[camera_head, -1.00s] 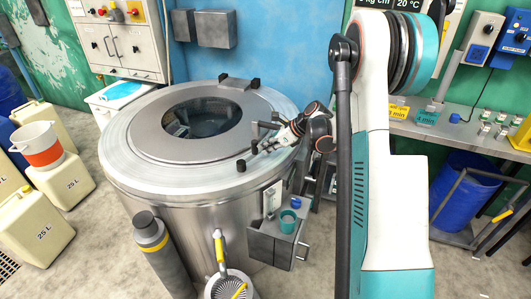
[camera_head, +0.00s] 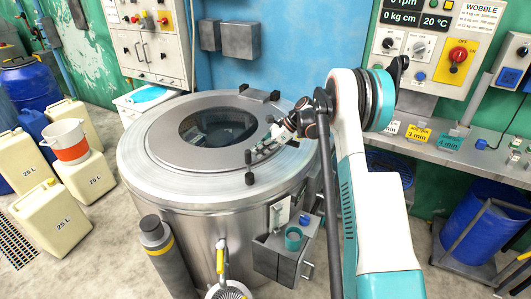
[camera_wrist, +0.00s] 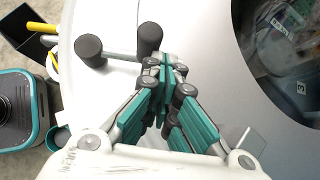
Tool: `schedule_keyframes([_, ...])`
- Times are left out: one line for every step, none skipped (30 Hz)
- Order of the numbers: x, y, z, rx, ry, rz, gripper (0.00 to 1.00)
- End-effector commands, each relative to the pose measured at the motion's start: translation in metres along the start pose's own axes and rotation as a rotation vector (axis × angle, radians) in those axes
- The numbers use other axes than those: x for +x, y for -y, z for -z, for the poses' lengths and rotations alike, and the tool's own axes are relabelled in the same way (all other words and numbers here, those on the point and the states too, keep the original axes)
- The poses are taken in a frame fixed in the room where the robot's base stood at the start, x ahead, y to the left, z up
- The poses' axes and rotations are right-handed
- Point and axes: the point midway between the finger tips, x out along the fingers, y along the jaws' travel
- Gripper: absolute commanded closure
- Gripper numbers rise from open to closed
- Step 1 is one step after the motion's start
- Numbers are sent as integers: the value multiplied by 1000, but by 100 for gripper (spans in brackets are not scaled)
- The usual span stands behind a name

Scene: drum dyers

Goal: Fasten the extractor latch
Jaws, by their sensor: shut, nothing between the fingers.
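The extractor is a large steel drum (camera_head: 205,203) with a flat grey lid (camera_head: 160,135) and a round dark window (camera_head: 217,127). The lid lies flat over the drum. The latch shows in the wrist view as a metal rod (camera_wrist: 120,55) with a black knob (camera_wrist: 88,48) at the left and another (camera_wrist: 150,38) beside my fingertips. My gripper (camera_wrist: 165,68) is shut and empty, close to the right knob; whether it touches cannot be told. In the head view my gripper (camera_head: 256,153) is over the lid's right front edge, near the front black knob (camera_head: 249,180).
A grey box (camera_head: 285,255) with a teal cup (camera_head: 293,239) is fixed to the drum's front right. A dark cylinder (camera_head: 157,245) stands at the drum's front left. A bench (camera_head: 425,148) runs along the right.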

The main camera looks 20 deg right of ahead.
Motion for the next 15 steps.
schedule_keyframes([3, 2, -4, 0, 0, 0, 100])
schedule_keyframes([4, 2, -5, 0, 0, 0, 100])
schedule_keyframes([6, 4, -7, 0, 0, 0, 100])
schedule_keyframes([8, 4, -8, 0, 0, 0, 100])
schedule_keyframes([9, 5, -10, 0, 0, 0, 100])
schedule_keyframes([11, 5, -12, 0, 0, 0, 100])
schedule_keyframes([12, 6, -12, 0, 0, 0, 100])
schedule_keyframes([13, 6, -14, 0, 0, 0, 100])
schedule_keyframes([14, 7, -15, 0, 0, 0, 100])
schedule_keyframes([15, 7, -16, 0, 0, 0, 100])
schedule_keyframes([16, 7, -16, 1, 0, 0, 100])
schedule_keyframes([17, 7, -17, 1, 0, 1, 100])
schedule_keyframes([17, 8, -18, 1, 0, 1, 100])
schedule_keyframes([18, 8, -18, 1, 0, 1, 100])
schedule_keyframes([19, 8, -19, 1, 0, 1, 100])
